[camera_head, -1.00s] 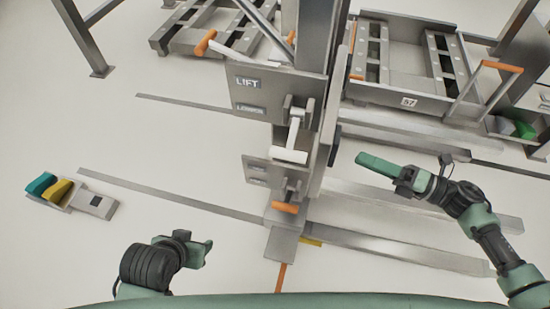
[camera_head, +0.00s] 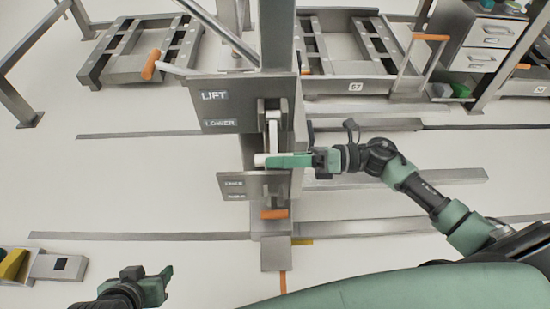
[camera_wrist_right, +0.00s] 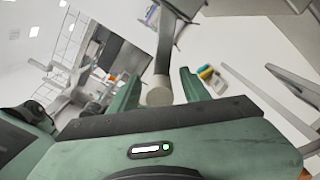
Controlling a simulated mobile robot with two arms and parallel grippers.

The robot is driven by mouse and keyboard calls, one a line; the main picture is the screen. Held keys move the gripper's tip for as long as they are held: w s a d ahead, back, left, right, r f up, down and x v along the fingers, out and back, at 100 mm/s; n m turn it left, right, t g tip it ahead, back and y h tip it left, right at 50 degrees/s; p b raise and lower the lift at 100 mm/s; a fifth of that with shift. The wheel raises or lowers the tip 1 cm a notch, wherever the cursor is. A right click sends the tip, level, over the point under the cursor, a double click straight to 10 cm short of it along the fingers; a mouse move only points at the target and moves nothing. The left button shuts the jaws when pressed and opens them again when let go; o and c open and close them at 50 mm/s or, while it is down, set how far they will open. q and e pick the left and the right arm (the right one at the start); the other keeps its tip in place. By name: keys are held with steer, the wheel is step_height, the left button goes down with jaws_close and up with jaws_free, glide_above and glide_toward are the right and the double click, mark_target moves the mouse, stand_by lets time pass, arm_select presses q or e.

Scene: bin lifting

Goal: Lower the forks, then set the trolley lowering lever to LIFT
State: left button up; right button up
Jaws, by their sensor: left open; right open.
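The trolley's upper plate (camera_head: 220,104) carries the labels LIFT and LOWER. Its white-gripped lever (camera_head: 273,135) hangs down, its white end showing at the level below the LOWER label. My right gripper (camera_head: 285,160) is at that lever's lower end, partly hiding it. In the right wrist view the lever's grip (camera_wrist_right: 160,92) lies between the open fingers of my right gripper (camera_wrist_right: 160,85); I cannot tell contact. A lower plate (camera_head: 232,187) has small hard-to-read labels and an orange-ended lever (camera_head: 274,214). My left gripper (camera_head: 158,285) is open and empty at bottom left.
Steel frames stand on the floor behind, one marked 57 (camera_head: 356,87). An orange-gripped handle (camera_head: 151,65) sticks out left of the mast. A pedal unit with a yellow part (camera_head: 13,264) lies at lower left. Open floor lies left of the trolley.

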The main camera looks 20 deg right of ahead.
steer(key=shift+w+a, duration=0.1)
steer(key=shift+a, duration=0.2)
jaws_close()
stand_by(1.3)
